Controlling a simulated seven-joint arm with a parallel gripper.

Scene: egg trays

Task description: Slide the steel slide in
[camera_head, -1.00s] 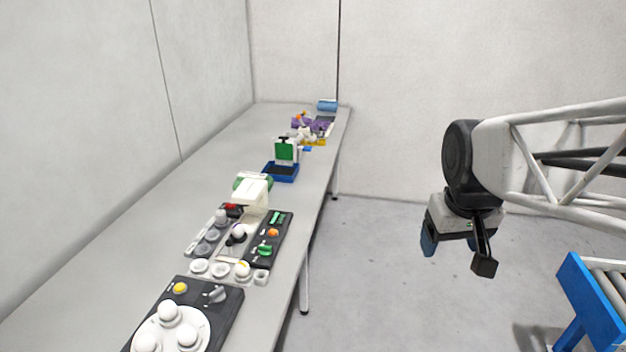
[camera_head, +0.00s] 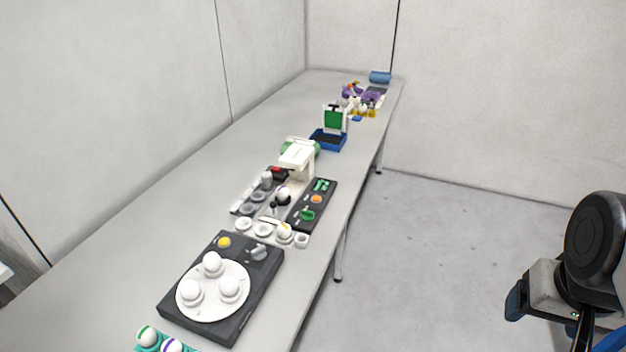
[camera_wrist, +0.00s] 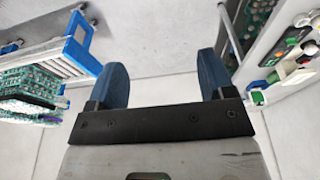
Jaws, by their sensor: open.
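I cannot make out a steel slide for certain in either view. A white machine (camera_head: 298,158) with a dark base stands midway along the long grey table (camera_head: 130,235), with small grey and green parts around it, too small to tell apart. My gripper (camera_head: 548,318) hangs over the floor at the lower right of the head view, well away from the table.
A dark box with a white disc (camera_head: 212,290) bearing white eggs is at the table's near end. A blue tray (camera_head: 328,141) stands farther back. In the wrist view, a blue frame with rollers (camera_wrist: 78,48) and stacked green egg trays (camera_wrist: 28,98) are left. Open floor (camera_head: 440,235) lies between.

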